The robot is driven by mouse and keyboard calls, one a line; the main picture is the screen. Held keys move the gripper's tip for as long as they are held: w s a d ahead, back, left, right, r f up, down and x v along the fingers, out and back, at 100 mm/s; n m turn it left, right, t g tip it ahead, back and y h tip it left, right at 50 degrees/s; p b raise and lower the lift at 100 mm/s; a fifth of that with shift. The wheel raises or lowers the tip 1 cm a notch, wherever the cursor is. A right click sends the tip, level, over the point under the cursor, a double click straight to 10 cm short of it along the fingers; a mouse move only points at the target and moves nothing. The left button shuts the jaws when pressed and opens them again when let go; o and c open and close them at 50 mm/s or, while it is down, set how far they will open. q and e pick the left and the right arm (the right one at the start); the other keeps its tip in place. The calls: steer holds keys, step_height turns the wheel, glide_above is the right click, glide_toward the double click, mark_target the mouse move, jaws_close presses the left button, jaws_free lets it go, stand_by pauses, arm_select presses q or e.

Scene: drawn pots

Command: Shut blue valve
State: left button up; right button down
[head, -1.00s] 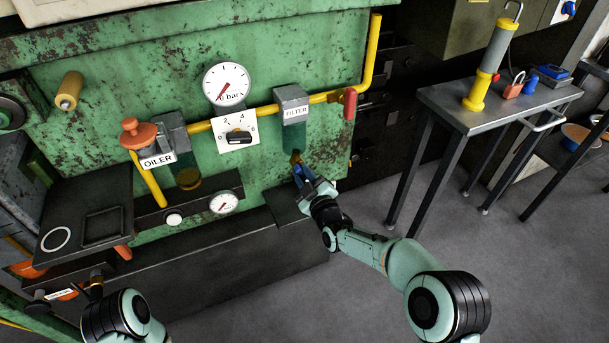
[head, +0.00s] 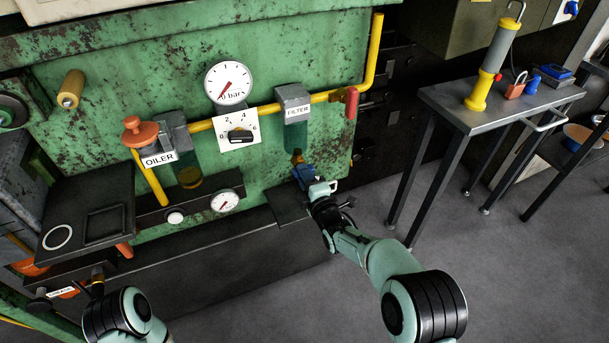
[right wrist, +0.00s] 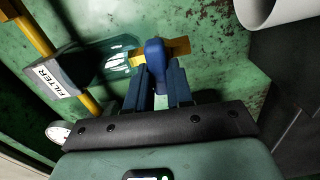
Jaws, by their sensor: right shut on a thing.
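The blue valve handle (right wrist: 155,56) shows in the right wrist view, on a brass fitting (right wrist: 178,47) below the filter bowl. My right gripper (right wrist: 160,80) is shut on the blue handle, with a dark finger on each side of it. In the head view my right gripper (head: 305,178) is just under the filter (head: 293,105) and hides most of the handle. The brass fitting (head: 297,157) shows just above the fingers. My left arm is at the lower left of the head view; its fingertips cannot be made out clearly.
A green machine panel (head: 285,70) carries a yellow pipe (head: 262,112), an orange-topped oiler (head: 140,132), a pressure gauge (head: 228,83) and a red-handled valve (head: 350,103). A dark ledge (head: 230,255) lies below. A metal table (head: 450,103) with tools stands right, with open floor in front.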

steer(key=shift+r+n, duration=0.25)
steer(key=shift+n, duration=0.25)
steer(key=c, duration=1)
jaws_free()
arm_select(q)
steer(key=shift+w, duration=0.1)
arm_select(e)
steer(key=shift+w+f, duration=0.15)
steer(key=shift+f, duration=0.05)
arm_select(q)
steer(key=w+r+t+p, duration=0.2)
steer(key=w+r+p, duration=0.1)
steer(key=w, duration=0.3)
steer(key=shift+d+r, duration=0.45)
steer(key=shift+r, duration=0.25)
arm_select(e)
steer(key=v, duration=1.3)
steer(key=shift+s, duration=0.25)
